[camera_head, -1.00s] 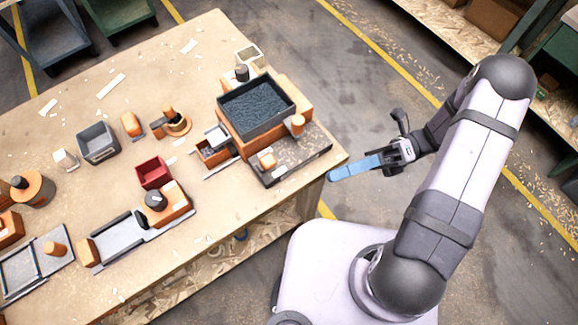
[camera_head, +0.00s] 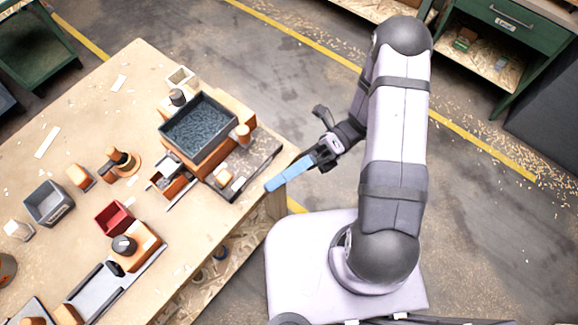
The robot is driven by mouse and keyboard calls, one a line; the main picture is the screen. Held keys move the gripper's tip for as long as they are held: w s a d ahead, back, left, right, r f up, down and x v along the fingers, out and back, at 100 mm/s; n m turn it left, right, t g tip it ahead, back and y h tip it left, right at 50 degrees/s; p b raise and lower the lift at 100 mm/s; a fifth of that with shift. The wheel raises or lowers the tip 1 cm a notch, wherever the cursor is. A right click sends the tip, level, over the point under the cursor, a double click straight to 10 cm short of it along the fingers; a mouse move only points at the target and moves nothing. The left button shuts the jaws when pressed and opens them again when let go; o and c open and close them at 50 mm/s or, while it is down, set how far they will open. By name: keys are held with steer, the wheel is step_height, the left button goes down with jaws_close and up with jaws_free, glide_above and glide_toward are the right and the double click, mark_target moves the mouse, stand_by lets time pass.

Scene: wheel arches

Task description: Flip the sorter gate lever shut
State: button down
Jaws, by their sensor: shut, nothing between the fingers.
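The sorter is probably the orange unit (camera_head: 215,160) with a dark hopper of grey granules (camera_head: 199,124), near the table's right corner. An orange upright peg (camera_head: 243,132) stands at its right side, and a small tan block (camera_head: 224,178) sits on its dark plate (camera_head: 255,160). I cannot tell which part is the gate lever or how it is set. My gripper (camera_head: 270,187) has long blue fingers, shut with nothing between them. They point left toward the table's right edge, near the dark plate, with no clear contact.
A small orange chute box (camera_head: 171,180) stands left of the sorter. A red bin (camera_head: 115,217), a grey bin (camera_head: 49,203) and a conveyor-like track (camera_head: 95,290) stand on the wooden table (camera_head: 60,110). Open floor lies right of my arm.

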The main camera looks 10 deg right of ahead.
mark_target(222, 180)
steer(key=a, duration=0.2)
steer(key=a+r+p, duration=0.1)
steer(key=a, duration=0.1)
steer(key=a+p, duration=0.1)
steer(key=a, duration=0.1)
steer(key=shift+s+r, duration=0.25)
steer(key=shift+r, duration=0.1)
steer(key=shift+w+a+r, duration=0.15)
steer(key=shift+w+a, duration=0.15)
steer(key=shift+w, duration=0.05)
